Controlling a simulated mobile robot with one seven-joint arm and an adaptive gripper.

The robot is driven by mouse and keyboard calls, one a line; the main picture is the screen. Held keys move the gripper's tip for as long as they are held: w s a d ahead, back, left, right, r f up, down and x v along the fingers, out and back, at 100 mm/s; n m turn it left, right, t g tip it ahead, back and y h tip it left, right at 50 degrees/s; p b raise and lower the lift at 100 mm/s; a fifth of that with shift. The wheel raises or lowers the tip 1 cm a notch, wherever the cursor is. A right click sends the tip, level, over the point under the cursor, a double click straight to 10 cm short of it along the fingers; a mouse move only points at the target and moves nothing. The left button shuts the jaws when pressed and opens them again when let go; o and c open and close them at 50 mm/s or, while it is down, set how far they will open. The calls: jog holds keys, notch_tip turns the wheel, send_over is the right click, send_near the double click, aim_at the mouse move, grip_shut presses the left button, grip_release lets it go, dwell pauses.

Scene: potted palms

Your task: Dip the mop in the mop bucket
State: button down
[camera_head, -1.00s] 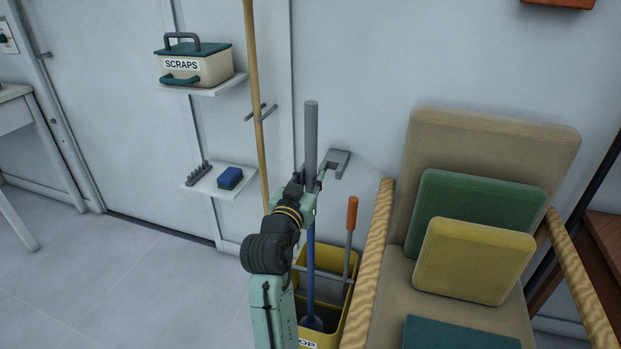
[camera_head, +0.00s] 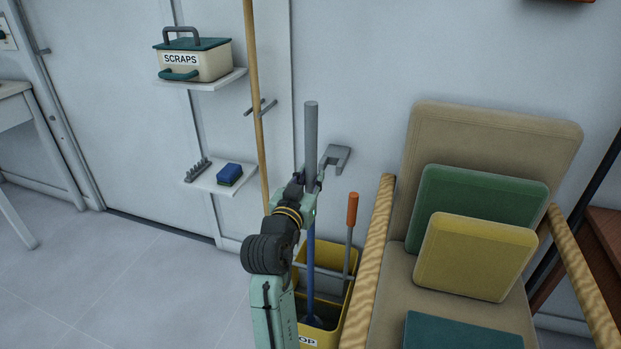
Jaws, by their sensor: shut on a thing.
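The mop has a grey grip at the top (camera_head: 311,125) and a blue shaft that runs down into the yellow mop bucket (camera_head: 345,315). My gripper (camera_head: 312,190) is shut on the mop handle, just below the grey part. The mop stands nearly upright. Its lower end is inside the bucket, and the mop head is mostly hidden by my arm and the bucket wall. The bucket has a wringer lever with an orange grip (camera_head: 352,208) on its right side. My arm covers the bucket's left side.
A cushioned armchair (camera_head: 430,130) with green and yellow cushions stands close on the right of the bucket. A wooden pole (camera_head: 254,100) leans at a wall hook on the left. A grey wall bracket (camera_head: 337,158) is behind the mop. Open floor (camera_head: 130,270) lies to the left.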

jog(key=shift+f, duration=0.4)
dwell(1.0)
notch_tip(320, 180, up, 26)
jog(key=p, duration=2)
jog(key=shift+r, duration=0.2)
jog(key=shift+w+p, duration=0.2)
jog(key=shift+p, duration=0.1)
